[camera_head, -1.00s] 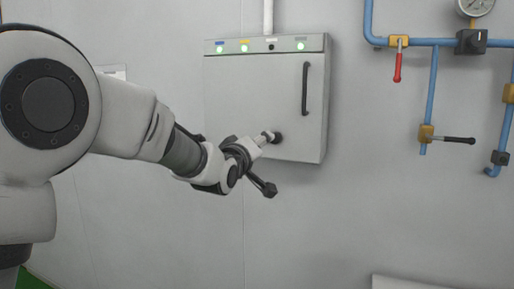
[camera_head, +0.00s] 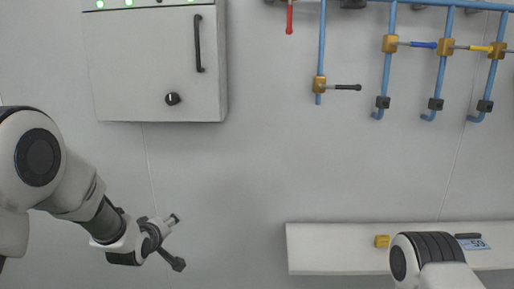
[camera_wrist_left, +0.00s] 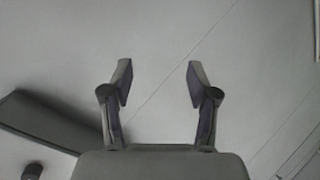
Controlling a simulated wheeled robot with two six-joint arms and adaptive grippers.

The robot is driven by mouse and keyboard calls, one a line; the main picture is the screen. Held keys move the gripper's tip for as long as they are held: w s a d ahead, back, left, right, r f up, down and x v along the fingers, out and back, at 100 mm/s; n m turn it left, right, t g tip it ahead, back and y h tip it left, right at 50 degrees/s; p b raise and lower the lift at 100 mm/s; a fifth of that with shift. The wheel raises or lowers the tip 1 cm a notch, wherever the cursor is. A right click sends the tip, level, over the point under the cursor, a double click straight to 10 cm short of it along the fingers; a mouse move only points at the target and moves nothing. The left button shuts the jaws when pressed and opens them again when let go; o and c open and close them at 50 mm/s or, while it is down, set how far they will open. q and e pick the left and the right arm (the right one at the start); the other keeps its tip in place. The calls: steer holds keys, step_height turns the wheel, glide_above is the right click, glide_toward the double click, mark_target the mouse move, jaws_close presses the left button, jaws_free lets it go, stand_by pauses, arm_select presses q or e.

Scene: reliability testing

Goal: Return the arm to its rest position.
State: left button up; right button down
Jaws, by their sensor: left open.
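My left arm (camera_head: 97,214) comes in from the left in the head view. My left gripper (camera_head: 178,240) is open and empty, below the grey cabinet and in front of the bare wall. In the left wrist view its two fingers (camera_wrist_left: 158,82) stand apart with nothing between them. Part of my right arm (camera_head: 432,258) shows at the lower right of the head view. The right gripper is out of view.
The grey cabinet (camera_head: 140,72) with a black handle (camera_head: 198,43) and a black knob (camera_head: 172,99) hangs at upper left. Blue pipes with valves (camera_head: 387,60) run at upper right. A white shelf (camera_head: 335,249) carries a yellow block (camera_head: 381,241).

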arm_select(q)
steer(key=s+f+m+g+b, duration=0.1)
steer(key=s+f+g, duration=0.2)
steer(key=s+f, duration=0.65)
steer(key=s+f+g+b, duration=0.15)
steer(key=s+f, duration=0.45)
steer(key=f, duration=0.6)
steer(key=s+f+m+g+b, duration=0.1)
steer(key=s+f+g, duration=0.2)
steer(key=s+f, duration=0.6)
steer(key=s+f+m+g, duration=0.2)
steer(key=s+f+m, duration=0.1)
steer(key=s, duration=0.7)
steer(key=s+f+m+g+b, duration=0.1)
steer(key=s+f+m+g, duration=0.2)
steer(key=s, duration=0.6)
steer(key=shift+s+a+f+m, duration=0.25)
steer(key=shift+s+f+m, duration=0.15)
steer(key=shift+f, duration=0.25)
